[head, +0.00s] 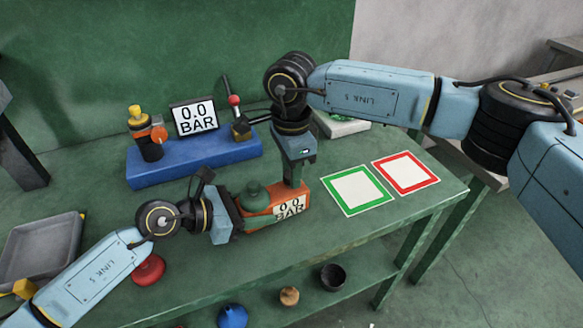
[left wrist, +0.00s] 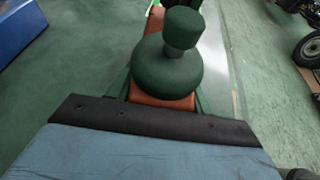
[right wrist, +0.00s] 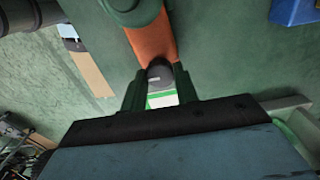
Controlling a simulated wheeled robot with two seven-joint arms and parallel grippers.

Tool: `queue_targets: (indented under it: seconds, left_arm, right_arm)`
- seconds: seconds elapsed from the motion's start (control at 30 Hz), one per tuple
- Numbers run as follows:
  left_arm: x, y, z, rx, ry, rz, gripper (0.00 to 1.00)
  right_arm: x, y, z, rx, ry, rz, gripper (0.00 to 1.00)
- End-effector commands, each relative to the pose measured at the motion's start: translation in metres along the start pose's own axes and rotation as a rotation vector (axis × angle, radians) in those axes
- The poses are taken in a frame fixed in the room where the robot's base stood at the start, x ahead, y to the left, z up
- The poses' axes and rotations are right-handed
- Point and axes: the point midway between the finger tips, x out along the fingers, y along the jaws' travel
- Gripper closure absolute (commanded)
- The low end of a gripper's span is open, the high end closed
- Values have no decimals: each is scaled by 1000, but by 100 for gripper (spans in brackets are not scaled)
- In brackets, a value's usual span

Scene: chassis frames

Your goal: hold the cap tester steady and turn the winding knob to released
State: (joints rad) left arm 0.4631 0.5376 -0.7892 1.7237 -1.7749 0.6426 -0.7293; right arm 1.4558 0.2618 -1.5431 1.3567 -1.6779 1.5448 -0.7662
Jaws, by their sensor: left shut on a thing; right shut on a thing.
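The cap tester (head: 304,191) is an orange body with a 0.0 BAR display and a green rounded part (head: 257,196) on top. It lies on the green bench. My left gripper (head: 238,216) is shut on its left end. In the left wrist view, the fingers lie either side of the orange body (left wrist: 163,102), by the green part (left wrist: 168,65). My right gripper (head: 294,182) comes down from above at the right end. In the right wrist view, it is shut on a dark round knob (right wrist: 160,75) at the orange body's end. I cannot read the knob's setting.
A blue base (head: 190,165) behind carries a second 0.0 BAR display (head: 196,117), a yellow-topped bottle and a red-balled lever. Green-framed (head: 357,190) and red-framed (head: 405,173) squares lie to the right. A grey tray (head: 42,250) is at the left. A lower shelf holds bowls.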

Motion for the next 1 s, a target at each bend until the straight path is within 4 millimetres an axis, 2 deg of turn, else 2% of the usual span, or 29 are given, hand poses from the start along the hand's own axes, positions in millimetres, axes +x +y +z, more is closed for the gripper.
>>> queue_targets:
  seconds: [0.3,0.83,0.87,1.0]
  left_arm:
    - [-1,2,-1,-3,3,4,82]
    - [-1,2,-2,-2,3,3,82]
    - [-1,2,-2,-2,3,3,82]
    - [-1,1,-1,-1,3,2,82]
  right_arm:
    - [-1,0,-2,-108,2,-1,93]
    - [-1,-1,-2,-128,4,-1,93]
    - [-1,-1,-2,-127,4,-1,66]
    - [-1,0,-2,-128,3,0,48]
